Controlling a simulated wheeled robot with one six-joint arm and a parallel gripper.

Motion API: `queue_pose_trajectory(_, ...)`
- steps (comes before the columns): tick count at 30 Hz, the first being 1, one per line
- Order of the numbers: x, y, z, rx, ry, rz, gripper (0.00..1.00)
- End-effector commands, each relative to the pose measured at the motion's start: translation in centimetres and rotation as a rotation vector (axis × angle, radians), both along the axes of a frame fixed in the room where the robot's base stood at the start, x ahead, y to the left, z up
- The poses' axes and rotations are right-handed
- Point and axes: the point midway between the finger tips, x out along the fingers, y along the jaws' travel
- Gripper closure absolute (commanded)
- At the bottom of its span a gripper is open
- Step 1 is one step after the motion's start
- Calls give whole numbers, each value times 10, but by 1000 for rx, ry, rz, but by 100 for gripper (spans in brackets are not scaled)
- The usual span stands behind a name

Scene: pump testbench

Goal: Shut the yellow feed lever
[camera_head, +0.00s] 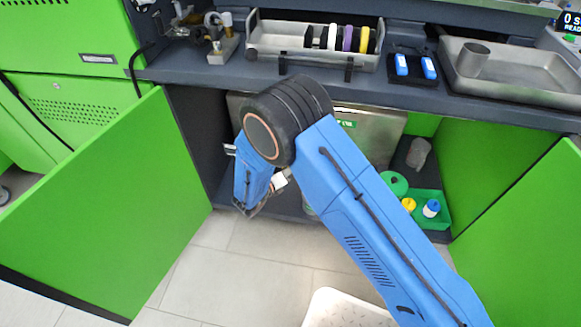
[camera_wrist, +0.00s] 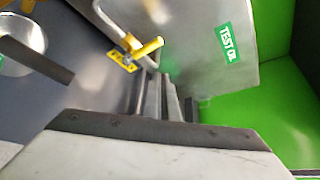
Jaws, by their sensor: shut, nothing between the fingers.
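The yellow feed lever (camera_wrist: 150,47) shows in the wrist view as a short yellow handle slanting up to the right. Its yellow base plate (camera_wrist: 122,60) sits at its left end, beside the metal tank (camera_wrist: 200,60) with a green TEST OIL label (camera_wrist: 230,42). My gripper (camera_wrist: 163,78) is shut and empty. Its fingertips appear just below the lever in the picture; I cannot tell if they touch it. In the head view my arm reaches into the open cabinet under the bench, and the lever does not show there.
Open green doors flank the cabinet, one at left (camera_head: 110,210) and one at right (camera_head: 520,220). A green bin (camera_head: 432,220) with small bottles stands at the cabinet's right. The bench top (camera_head: 200,65) holds trays and fittings. The floor in front is mostly clear.

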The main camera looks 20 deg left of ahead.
Motion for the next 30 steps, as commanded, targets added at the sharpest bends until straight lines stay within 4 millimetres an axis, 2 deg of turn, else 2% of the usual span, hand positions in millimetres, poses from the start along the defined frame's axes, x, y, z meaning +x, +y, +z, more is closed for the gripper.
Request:
queue_pose_trajectory(6, -37, 10, -1, -2, 1, -2, 100)
queue_pose_trajectory(13, -64, 17, -1, -3, 1, -5, 100)
queue_pose_trajectory(18, -72, 19, -2, -3, 1, -6, 100)
queue_pose_trajectory(30, -72, 19, -2, -3, 1, -6, 100)
